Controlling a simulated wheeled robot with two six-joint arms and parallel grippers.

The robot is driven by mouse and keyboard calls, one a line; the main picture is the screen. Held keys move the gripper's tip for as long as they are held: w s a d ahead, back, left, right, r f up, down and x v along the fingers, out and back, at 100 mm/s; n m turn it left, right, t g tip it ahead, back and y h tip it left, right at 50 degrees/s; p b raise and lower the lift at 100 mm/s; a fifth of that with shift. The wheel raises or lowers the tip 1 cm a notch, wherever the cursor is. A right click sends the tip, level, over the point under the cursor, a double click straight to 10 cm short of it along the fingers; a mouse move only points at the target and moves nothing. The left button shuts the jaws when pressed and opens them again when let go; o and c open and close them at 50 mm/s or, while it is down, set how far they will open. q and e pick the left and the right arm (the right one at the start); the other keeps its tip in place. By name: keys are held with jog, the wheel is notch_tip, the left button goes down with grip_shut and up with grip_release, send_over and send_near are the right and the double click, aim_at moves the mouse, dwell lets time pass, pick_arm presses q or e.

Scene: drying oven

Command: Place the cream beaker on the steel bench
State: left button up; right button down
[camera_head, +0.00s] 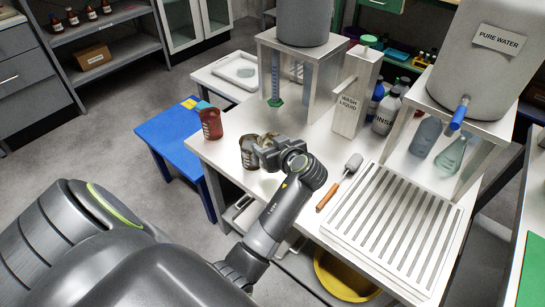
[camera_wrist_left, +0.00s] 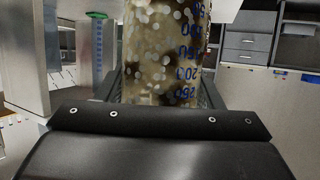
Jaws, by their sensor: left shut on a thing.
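My left gripper (camera_head: 262,148) is shut on the cream beaker (camera_head: 249,153), over the left part of the pale steel bench (camera_head: 290,185). The beaker also fills the middle of the left wrist view (camera_wrist_left: 160,55), where it looks cream and brown, speckled, with blue graduation marks. It is roughly upright in the head view. I cannot tell whether its base touches the bench, and the gripper covers part of it. A red beaker (camera_head: 211,124) stands to its left by the bench's corner. My right gripper is not in view.
A wash liquid container (camera_head: 352,105) and rinse bottles (camera_head: 386,112) stand behind. A brush with an orange handle (camera_head: 328,195) and a slatted rack (camera_head: 390,222) lie to the right. A blue table (camera_head: 170,133) stands left of the bench. Some bench top around the beaker is clear.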

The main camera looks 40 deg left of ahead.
pick_arm(q)
jog(key=shift+f, duration=0.75)
notch_tip(320, 180, down, 3)
jog(key=shift+f, duration=0.35)
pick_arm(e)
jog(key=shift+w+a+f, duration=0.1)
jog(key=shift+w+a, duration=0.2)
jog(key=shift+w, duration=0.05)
pick_arm(q)
jog(key=shift+f, duration=0.15)
jog(key=o, duration=1)
jog(key=shift+c, duration=0.2)
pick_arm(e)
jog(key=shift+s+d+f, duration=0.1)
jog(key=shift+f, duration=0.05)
